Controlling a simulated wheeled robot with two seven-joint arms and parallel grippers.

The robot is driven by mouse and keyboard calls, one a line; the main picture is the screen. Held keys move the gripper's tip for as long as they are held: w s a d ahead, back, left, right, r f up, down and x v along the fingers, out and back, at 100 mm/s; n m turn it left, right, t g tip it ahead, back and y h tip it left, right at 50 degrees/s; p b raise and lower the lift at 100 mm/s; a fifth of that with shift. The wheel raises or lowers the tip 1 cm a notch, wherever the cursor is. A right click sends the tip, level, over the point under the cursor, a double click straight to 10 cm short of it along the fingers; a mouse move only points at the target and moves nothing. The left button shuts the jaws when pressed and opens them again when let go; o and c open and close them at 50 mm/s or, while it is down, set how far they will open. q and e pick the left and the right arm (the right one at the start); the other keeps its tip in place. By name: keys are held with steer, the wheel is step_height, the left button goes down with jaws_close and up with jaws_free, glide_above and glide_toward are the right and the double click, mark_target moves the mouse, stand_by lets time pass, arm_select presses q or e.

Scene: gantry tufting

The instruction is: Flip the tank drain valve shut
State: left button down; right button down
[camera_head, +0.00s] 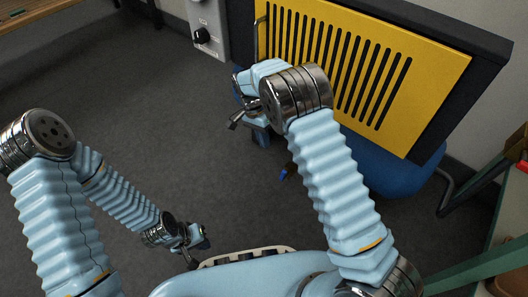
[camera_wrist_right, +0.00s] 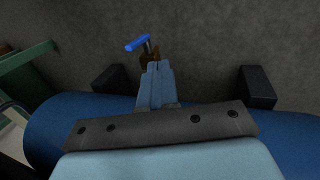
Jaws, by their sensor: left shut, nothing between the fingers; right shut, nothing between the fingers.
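The drain valve (camera_head: 285,173) is small, with a blue lever and a brass-coloured body, low beside the blue tank (camera_head: 385,165). In the right wrist view the lever (camera_wrist_right: 137,43) sticks out to the left of the brass body (camera_wrist_right: 150,58). My right gripper (camera_wrist_right: 157,68) is shut and empty, its tips just in front of the valve body in the picture. I cannot tell whether they touch. In the head view my right gripper (camera_head: 262,138) is partly hidden by its wrist, up and left of the valve. My left gripper (camera_head: 198,242) is shut and empty, low and far from the valve.
A yellow slotted panel (camera_head: 420,75) in a dark frame stands above the tank. A grey box with a black knob (camera_head: 202,36) is at the back. A green shelf (camera_head: 485,215) is at the right. Open dark floor (camera_head: 120,90) lies to the left.

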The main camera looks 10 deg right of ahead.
mark_target(285, 173)
arm_select(q)
steer(key=shift+w+a+f, duration=0.1)
steer(key=shift+w, duration=0.3)
arm_select(e)
steer(key=shift+w+a+r, duration=0.3)
steer(key=shift+w+r, duration=0.2)
steer(key=shift+w, duration=0.1)
